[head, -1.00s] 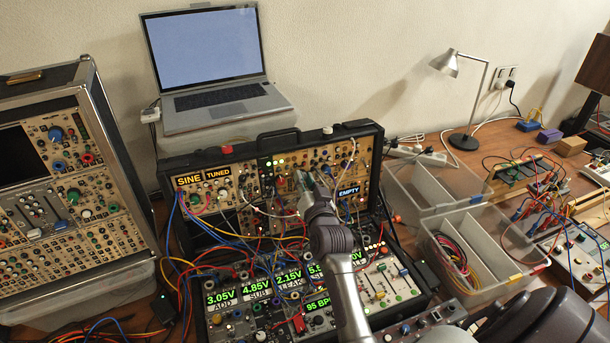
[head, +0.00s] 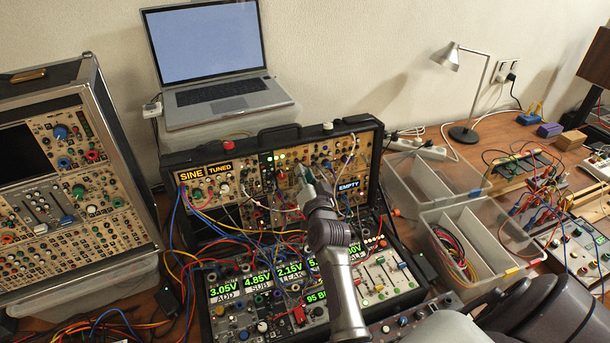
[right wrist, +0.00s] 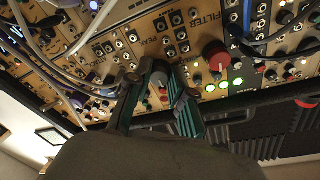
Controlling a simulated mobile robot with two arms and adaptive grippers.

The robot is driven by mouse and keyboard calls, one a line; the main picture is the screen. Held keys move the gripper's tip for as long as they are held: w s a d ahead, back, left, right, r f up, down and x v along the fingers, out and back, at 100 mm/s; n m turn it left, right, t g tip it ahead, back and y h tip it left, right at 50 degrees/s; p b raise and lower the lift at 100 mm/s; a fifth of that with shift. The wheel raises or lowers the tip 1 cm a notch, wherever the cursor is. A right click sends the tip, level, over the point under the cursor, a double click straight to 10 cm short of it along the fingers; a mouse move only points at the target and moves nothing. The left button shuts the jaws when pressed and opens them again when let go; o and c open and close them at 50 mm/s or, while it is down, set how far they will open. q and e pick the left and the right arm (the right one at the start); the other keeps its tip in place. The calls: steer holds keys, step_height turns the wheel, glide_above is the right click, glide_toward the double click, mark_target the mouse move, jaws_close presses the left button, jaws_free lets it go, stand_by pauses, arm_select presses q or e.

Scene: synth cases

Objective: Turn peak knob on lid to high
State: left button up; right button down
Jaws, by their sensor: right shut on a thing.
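The lid (head: 368,163) of the open synth case stands upright, full of tan modules with knobs, jacks and patch cables. My right gripper (head: 304,180) reaches up to its middle, left of the EMPTY display. In the right wrist view my right gripper (right wrist: 154,78) has its two green-sided fingers close together against the panel, shut on a small knob. The fingers hide most of that knob, so its pointer cannot be read. Small lettering above them looks like PEAK. My left gripper is not in view.
A larger red knob (right wrist: 216,56) and lit buttons sit beside the fingers. Cables (right wrist: 82,32) hang close by on the other side. The case's lower panel (head: 385,278) lies below the arm. Clear bins (head: 480,235) stand right, a laptop (head: 215,70) behind.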

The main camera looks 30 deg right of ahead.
steer(key=c, duration=1)
jaws_free()
